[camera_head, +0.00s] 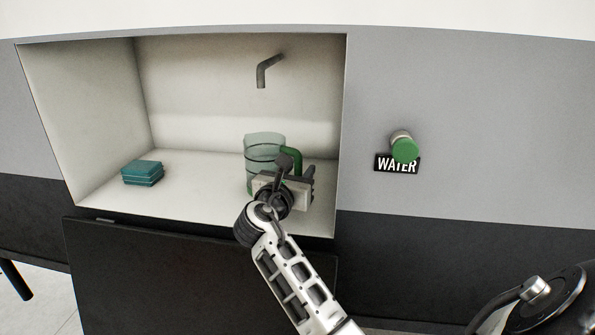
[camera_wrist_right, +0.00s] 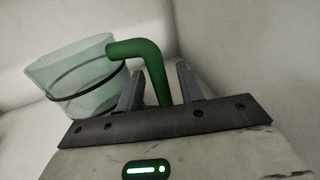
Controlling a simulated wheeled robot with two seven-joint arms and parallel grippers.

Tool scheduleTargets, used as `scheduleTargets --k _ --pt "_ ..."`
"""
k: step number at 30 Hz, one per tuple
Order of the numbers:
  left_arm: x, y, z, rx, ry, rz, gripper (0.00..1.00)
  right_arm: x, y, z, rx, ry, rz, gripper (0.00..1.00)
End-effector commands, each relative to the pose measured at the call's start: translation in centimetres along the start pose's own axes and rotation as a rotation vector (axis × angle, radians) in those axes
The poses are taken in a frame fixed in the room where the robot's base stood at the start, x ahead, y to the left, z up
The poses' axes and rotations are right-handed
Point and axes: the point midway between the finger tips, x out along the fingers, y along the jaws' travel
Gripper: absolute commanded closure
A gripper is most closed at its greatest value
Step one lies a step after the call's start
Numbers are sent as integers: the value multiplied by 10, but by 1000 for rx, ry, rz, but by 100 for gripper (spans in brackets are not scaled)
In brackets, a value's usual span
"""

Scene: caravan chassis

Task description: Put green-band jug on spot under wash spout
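The clear jug (camera_head: 262,150) stands upright on the niche floor, below and in front of the wash spout (camera_head: 265,72). It has thin dark-looking bands and a green handle (camera_head: 293,155) on its right side. My right gripper (camera_head: 300,174) is at the handle side and hides the jug's lower right part. In the right wrist view, the jug (camera_wrist_right: 80,83) is to the left, and the handle's vertical part (camera_wrist_right: 157,80) is between the two fingers, with small gaps showing beside it. Any marked spot under the spout is hidden or not visible. My left gripper is not in view.
A stack of teal sponges or blocks (camera_head: 142,173) sits on the left of the niche floor. A green knob (camera_head: 404,149) above a WATER label (camera_head: 397,164) is on the grey panel right of the niche. The niche floor between stack and jug is clear.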

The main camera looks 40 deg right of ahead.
Motion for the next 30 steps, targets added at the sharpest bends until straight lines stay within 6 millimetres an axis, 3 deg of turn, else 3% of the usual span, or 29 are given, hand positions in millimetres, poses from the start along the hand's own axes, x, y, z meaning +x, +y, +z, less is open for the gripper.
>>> scheduleTargets --k 7,21,30 --pt "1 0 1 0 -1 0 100 -4 0 5 2 0 1 63" --pt "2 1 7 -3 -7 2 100 -97 0 4 2 3 1 63" --pt "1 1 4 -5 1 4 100 -120 0 5 1 0 -1 63"
